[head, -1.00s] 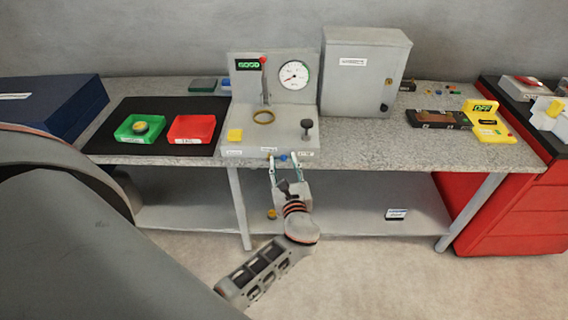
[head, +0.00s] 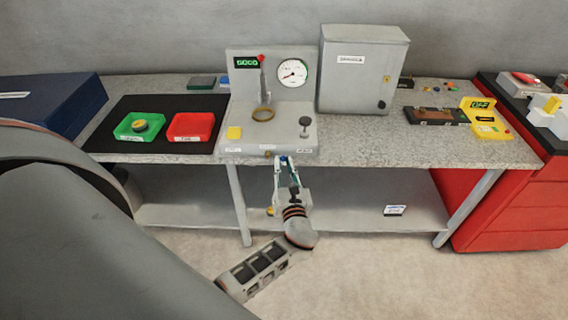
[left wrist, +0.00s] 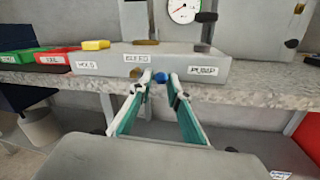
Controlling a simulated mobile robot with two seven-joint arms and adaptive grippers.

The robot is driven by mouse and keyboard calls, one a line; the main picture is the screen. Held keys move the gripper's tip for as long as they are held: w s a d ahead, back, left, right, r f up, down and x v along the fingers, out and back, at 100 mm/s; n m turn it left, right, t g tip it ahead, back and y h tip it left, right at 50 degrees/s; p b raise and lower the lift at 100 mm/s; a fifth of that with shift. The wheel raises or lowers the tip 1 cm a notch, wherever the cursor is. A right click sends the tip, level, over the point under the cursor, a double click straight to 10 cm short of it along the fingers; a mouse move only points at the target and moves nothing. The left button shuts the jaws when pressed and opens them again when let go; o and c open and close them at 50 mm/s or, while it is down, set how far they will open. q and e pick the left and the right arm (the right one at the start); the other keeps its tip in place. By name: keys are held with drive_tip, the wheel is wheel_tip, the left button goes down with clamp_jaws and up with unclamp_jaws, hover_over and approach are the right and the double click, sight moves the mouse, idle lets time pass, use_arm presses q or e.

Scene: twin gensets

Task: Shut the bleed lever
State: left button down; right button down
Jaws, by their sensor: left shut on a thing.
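The grey test rig (head: 240,144) stands at the front of the bench, with labels on its front face. In the left wrist view the bleed lever's blue end (left wrist: 160,77) shows beside a brass fitting (left wrist: 136,73), below the middle label of the rig (left wrist: 110,56). My left gripper (head: 283,159) is at the rig's lower front edge. Its fingertips (left wrist: 160,76) are closed on the blue lever end, one on each side. The fingers hide most of the lever in the head view. My right gripper is not in view.
A gauge (head: 292,72) and a red-knobbed lever (head: 262,72) are on the rig. Green (head: 130,133) and red (head: 207,134) trays lie left, a grey cabinet (head: 350,85) stands right. The bench's front edge (left wrist: 225,92) is close under the fingers. The lower shelf (head: 350,205) is mostly clear.

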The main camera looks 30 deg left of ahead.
use_arm(q)
drive_tip(key=shift+a+r, duration=0.1)
drive_tip(key=shift+a, duration=0.1)
drive_tip(key=c, duration=1.9)
unclamp_jaws()
drive_tip(key=shift+o, duration=0.3)
drive_tip(key=shift+d, duration=0.1)
drive_tip(key=r+v, duration=0.1)
drive_tip(key=v, duration=1.1)
drive_tip(key=shift+f, duration=0.5)
